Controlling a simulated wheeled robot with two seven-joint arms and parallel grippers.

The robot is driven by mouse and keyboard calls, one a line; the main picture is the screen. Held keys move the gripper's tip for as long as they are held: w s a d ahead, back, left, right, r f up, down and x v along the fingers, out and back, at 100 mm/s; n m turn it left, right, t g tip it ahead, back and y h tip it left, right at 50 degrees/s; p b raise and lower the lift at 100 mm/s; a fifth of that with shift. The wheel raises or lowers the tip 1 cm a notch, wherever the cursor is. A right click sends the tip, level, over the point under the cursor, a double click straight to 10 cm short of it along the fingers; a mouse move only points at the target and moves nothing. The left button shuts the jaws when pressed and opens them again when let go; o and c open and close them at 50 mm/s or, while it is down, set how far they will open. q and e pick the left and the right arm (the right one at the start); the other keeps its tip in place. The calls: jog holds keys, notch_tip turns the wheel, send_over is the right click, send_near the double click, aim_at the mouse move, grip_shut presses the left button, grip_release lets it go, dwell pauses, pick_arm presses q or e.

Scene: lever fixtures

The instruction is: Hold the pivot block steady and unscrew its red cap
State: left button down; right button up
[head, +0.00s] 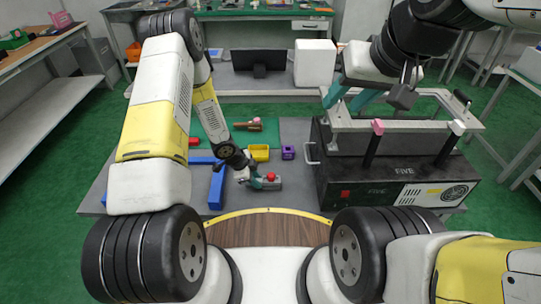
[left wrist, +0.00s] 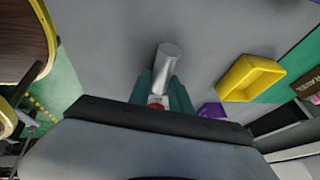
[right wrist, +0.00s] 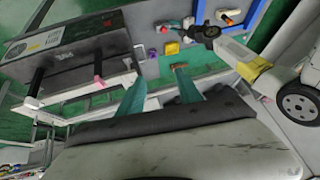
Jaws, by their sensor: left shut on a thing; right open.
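The grey pivot block (head: 266,185) sits on the table in the head view, with its round red cap (head: 271,176) on top. My left gripper (head: 252,181) is shut on the block from its left side. In the left wrist view the block's silvery body (left wrist: 168,58) sticks out past the teal fingers (left wrist: 160,92), and a bit of red shows between them. My right gripper (head: 350,97) is open and empty, raised well above and to the right of the block. Its spread teal fingers also show in the right wrist view (right wrist: 158,96).
A yellow bin (head: 259,152) and a purple block (head: 288,152) stand just behind the block. Blue bars (head: 216,186) lie to its left. A black machine (head: 395,185) with a handle and upright levers fills the right side. A monitor (head: 259,62) stands at the back.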

jog(key=shift+o, duration=0.6)
jog(key=shift+w, duration=0.15)
jog(key=n+g+h, duration=0.2)
jog(key=n+g, duration=0.4)
jog(key=n, duration=2.3)
send_over(272, 174)
notch_tip(272, 174, down, 34)
notch_tip(272, 174, down, 11)
jog(key=shift+f, duration=0.1)
